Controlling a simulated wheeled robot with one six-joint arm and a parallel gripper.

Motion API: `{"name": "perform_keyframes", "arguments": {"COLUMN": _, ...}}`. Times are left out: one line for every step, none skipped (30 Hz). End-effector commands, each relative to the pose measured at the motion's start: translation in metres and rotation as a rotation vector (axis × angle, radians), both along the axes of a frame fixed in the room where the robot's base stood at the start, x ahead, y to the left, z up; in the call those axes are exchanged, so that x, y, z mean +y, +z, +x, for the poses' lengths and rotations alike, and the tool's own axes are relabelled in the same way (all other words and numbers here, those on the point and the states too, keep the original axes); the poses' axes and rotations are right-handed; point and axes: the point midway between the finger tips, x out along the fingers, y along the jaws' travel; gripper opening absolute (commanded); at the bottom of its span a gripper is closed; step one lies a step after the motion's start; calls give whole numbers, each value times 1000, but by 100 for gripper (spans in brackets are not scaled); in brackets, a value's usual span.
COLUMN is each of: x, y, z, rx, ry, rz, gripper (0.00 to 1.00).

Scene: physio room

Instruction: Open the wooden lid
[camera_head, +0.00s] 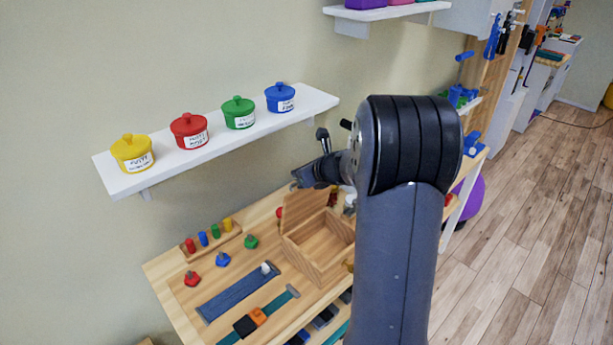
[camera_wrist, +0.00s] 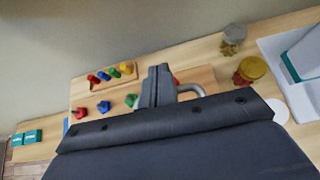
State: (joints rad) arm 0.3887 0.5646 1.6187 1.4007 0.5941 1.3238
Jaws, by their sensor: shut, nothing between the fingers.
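The wooden box (camera_head: 325,262) stands on the wooden table with its top open and its inside in view. Its wooden lid (camera_head: 300,207) is raised at the box's far left side, standing roughly upright. My gripper (camera_head: 308,176) is shut and empty, just above the lid's upper edge in the head view. In the wrist view my gripper (camera_wrist: 158,85) is in front of a wooden panel (camera_wrist: 203,76) that seems to be the lid. I cannot tell whether the fingers touch it. My arm hides the right side of the box.
A white shelf (camera_head: 225,139) with several coloured pots hangs on the wall left of my gripper. A peg rack (camera_head: 213,243), loose coloured knobs, and a blue strap (camera_head: 238,292) lie left of the box. Jars (camera_wrist: 250,70) stand to the right in the wrist view.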

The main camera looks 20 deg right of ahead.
Motion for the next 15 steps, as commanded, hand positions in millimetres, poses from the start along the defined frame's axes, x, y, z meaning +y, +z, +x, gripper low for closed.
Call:
{"name": "perform_keyframes", "arguments": {"x": 2, "y": -1, "z": 4, "rx": 0, "ry": 1, "rz": 0, "gripper": 0}}
{"name": "perform_keyframes", "arguments": {"x": 2, "y": -1, "z": 6, "rx": 0, "ry": 1, "rz": -1, "gripper": 0}}
{"name": "perform_keyframes", "arguments": {"x": 3, "y": -2, "z": 9, "rx": 0, "ry": 1, "rz": 0, "gripper": 0}}
{"name": "perform_keyframes", "arguments": {"x": 4, "y": -3, "z": 11, "rx": 0, "ry": 1, "rz": 0, "gripper": 0}}
{"name": "perform_keyframes", "arguments": {"x": 5, "y": -3, "z": 12, "rx": 0, "ry": 1, "rz": 0, "gripper": 0}}
{"name": "perform_keyframes", "arguments": {"x": 6, "y": -4, "z": 14, "rx": 0, "ry": 2, "rz": 0, "gripper": 0}}
{"name": "perform_keyframes", "arguments": {"x": 6, "y": -5, "z": 16, "rx": 0, "ry": 1, "rz": 0, "gripper": 0}}
{"name": "perform_keyframes", "arguments": {"x": 6, "y": -5, "z": 17, "rx": 0, "ry": 1, "rz": 0, "gripper": 0}}
{"name": "perform_keyframes", "arguments": {"x": 7, "y": -5, "z": 18, "rx": 0, "ry": 1, "rz": 0, "gripper": 0}}
{"name": "perform_keyframes", "arguments": {"x": 7, "y": -5, "z": 19, "rx": 0, "ry": 1, "rz": 0, "gripper": 0}}
{"name": "perform_keyframes", "arguments": {"x": 7, "y": -6, "z": 19, "rx": 0, "ry": 1, "rz": -1, "gripper": 0}}
{"name": "perform_keyframes", "arguments": {"x": 7, "y": -6, "z": 20, "rx": 0, "ry": 1, "rz": -1, "gripper": 0}}
{"name": "perform_keyframes", "arguments": {"x": 7, "y": -6, "z": 20, "rx": 0, "ry": 1, "rz": -1, "gripper": 0}}
{"name": "perform_keyframes", "arguments": {"x": 7, "y": -6, "z": 21, "rx": 0, "ry": 1, "rz": -1, "gripper": 0}}
{"name": "perform_keyframes", "arguments": {"x": 8, "y": -7, "z": 21, "rx": 0, "ry": 1, "rz": -1, "gripper": 0}}
